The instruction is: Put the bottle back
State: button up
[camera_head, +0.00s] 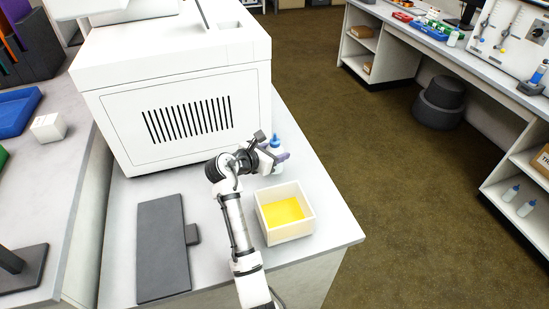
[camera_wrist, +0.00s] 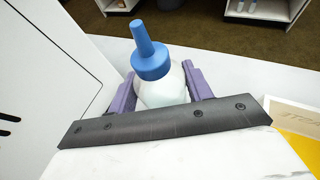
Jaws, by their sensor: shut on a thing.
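A white bottle with a blue nozzle cap (camera_wrist: 150,60) stands upright between the two purple fingers of my gripper (camera_wrist: 160,85) in the wrist view. The fingers are shut on the bottle's body. In the head view the bottle (camera_head: 275,146) shows its blue cap just behind my gripper (camera_head: 277,160), at the right side of the white machine. My wrist hides part of the bottle's body. I cannot tell whether its base touches the bench.
A white box with a yellow bottom (camera_head: 287,213) sits on the bench in front of my gripper. The large white machine (camera_head: 185,90) stands close on the left. A dark grey plate (camera_head: 162,248) lies at the front left. Two similar bottles (camera_head: 518,200) are on the right-hand shelf.

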jog(key=shift+f, duration=1.4)
jog(key=shift+f, duration=0.1)
jog(key=o, duration=1.2)
